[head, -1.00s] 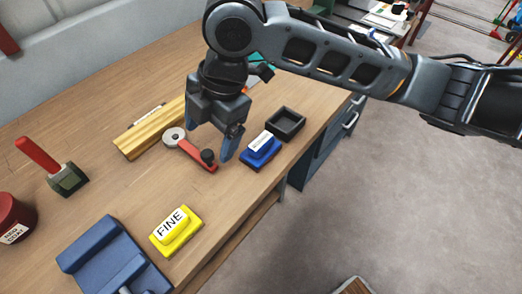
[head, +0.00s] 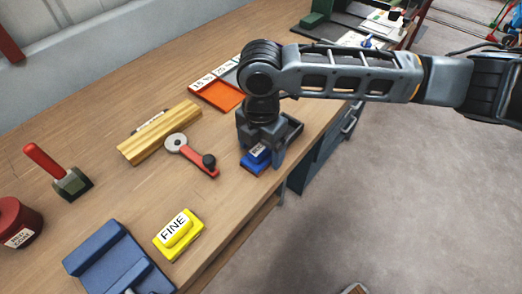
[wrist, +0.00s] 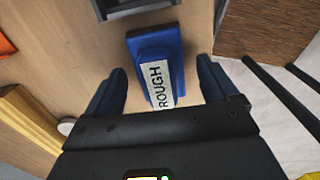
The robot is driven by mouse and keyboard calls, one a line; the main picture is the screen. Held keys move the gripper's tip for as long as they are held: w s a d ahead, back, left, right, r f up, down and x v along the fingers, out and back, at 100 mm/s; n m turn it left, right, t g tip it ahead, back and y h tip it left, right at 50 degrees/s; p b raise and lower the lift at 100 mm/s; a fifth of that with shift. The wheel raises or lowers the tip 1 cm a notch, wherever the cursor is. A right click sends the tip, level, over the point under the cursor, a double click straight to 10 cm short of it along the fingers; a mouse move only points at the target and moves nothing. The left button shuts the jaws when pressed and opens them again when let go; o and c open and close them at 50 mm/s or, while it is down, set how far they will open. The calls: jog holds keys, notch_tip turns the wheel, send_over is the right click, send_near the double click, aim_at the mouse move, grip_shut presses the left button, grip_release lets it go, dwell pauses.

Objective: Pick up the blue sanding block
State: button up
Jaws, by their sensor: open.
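The blue sanding block (head: 250,166) sits on the wooden bench near its front edge, partly hidden by my gripper in the head view. In the wrist view the blue sanding block (wrist: 172,48) carries a white label reading ROUGH. My gripper (head: 262,158) is over the block. Its two fingers stand open, one on each side of the block, with gaps between them and the block in the wrist view (wrist: 155,88). The block's near end is hidden behind the gripper body.
A black tray (head: 293,127) lies just beyond the block. A red-handled tool (head: 198,160) and a wooden strip (head: 160,136) lie to the left. A yellow FINE block (head: 178,236) is nearer, beside a blue vise-like fixture (head: 105,262). The bench edge is close on the right.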

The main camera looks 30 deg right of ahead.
jog(key=shift+f, duration=0.25)
jog(key=shift+c, duration=0.5)
jog(key=c, duration=1.1)
